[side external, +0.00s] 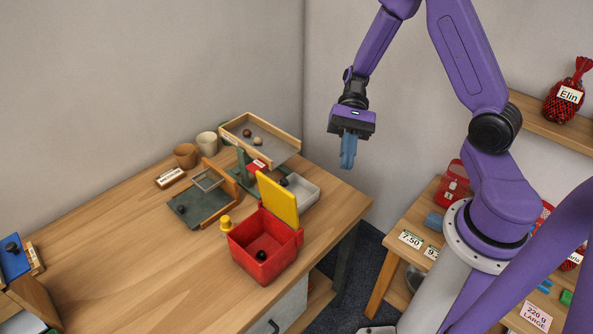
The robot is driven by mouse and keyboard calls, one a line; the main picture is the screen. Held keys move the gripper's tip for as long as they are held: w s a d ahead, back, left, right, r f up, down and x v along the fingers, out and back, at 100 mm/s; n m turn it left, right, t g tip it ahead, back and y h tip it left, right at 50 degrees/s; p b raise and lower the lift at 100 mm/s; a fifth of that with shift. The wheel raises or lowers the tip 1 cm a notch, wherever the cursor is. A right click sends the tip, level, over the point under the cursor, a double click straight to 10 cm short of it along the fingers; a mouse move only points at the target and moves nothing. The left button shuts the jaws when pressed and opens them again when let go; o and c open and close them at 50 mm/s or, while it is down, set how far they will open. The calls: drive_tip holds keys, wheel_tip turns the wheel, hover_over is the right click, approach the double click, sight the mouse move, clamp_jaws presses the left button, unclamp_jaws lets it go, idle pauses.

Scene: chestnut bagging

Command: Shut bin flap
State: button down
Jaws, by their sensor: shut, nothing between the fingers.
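The red bin (262,262) stands on the wooden table near its right edge. Its yellow flap (279,202) is raised, standing nearly upright at the back of the bin. A yellow knob (226,224) is at the bin's left corner. My gripper (347,165) is shut and empty, with blue fingers pointing down. It hangs in the air to the upper right of the bin, well apart from the flap.
Behind the bin are a wooden-framed tray (290,133) with round items, a grey tray (308,190) and a dark green board (196,208). Two cups (185,155) stand further back. A shelf with price cards (410,239) is at right.

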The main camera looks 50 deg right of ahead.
sight(286, 179)
drive_tip(key=w+d+f+m+t+y, duration=0.4)
drive_tip(key=w+d+m+t+y, duration=0.1)
drive_tip(key=w+d+m+t, duration=0.3)
drive_tip(key=shift+m+g, duration=0.3)
drive_tip(key=shift+m, duration=0.3)
drive_tip(key=x, duration=1.4)
drive_tip(key=shift+w+a+r, duration=0.15)
drive_tip(key=shift+w+r, duration=0.15)
drive_tip(key=shift+r, duration=0.1)
drive_tip(key=a+f+h, duration=0.2)
drive_tip(key=a+h, duration=0.4)
drive_tip(key=a, duration=0.2)
drive_tip(key=a+f+h, duration=0.3)
drive_tip(key=a+h, duration=0.3)
drive_tip(key=a, duration=0.2)
drive_tip(key=shift+a, duration=0.25)
drive_tip(key=shift+s+a+f, duration=0.1)
drive_tip(key=shift+a+f, duration=0.05)
drive_tip(key=shift+f, duration=0.05)
